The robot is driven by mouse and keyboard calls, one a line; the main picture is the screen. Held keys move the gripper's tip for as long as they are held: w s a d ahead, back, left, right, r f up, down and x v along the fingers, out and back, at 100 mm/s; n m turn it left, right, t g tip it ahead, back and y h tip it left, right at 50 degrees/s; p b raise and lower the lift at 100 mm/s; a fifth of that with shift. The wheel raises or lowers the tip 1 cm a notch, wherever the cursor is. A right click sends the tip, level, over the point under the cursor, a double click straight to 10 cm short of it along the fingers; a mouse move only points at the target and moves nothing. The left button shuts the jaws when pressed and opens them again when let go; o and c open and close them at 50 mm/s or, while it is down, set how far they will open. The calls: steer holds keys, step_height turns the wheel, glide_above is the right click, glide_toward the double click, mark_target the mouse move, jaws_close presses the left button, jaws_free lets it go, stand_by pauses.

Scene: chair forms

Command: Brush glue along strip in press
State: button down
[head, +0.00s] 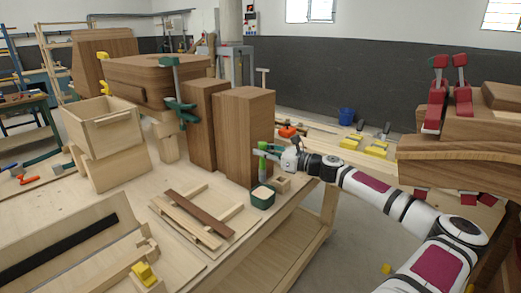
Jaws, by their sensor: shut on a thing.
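My gripper (277,154) is at the table's right end, shut on an upright green brush (262,160). The brush is above a small green pot (263,196) with pale glue in it; whether its tip touches the glue is unclear. A brown wood strip (200,212) lies across pale slats on a flat board, left of the pot. A long black strip (60,250) lies in a pale wooden form (110,232) at the front left, which may be the press. My gripper is well to the right of both strips.
Tall brown wooden blocks (245,135) stand behind the pot, close to my gripper. A small wood block (283,184) sits beside the pot. A yellow clamp (145,275) is on the front form. Bare tabletop (140,185) lies left of the slats.

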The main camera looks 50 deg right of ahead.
mark_target(263, 168)
step_height(263, 168, down, 3)
steer(key=shift+w+f+b, duration=0.15)
steer(key=shift+f+b, duration=0.05)
steer(key=shift+b, duration=1)
steer(key=shift+f+b, duration=0.4)
steer(key=shift+f, duration=0.05)
steer(key=shift+f, duration=0.55)
stand_by(0.4)
steer(key=shift+s+r+p, duration=0.15)
steer(key=shift+r+p, duration=0.85)
steer(key=shift+r, duration=0.3)
steer(key=shift+s+r+p, duration=0.1)
steer(key=shift+r+p, duration=0.9)
steer(key=shift+r, duration=0.25)
steer(key=shift+w+r+p, duration=0.1)
steer(key=shift+r+p, duration=0.6)
steer(key=shift+r, duration=0.3)
steer(key=shift+a, duration=0.1)
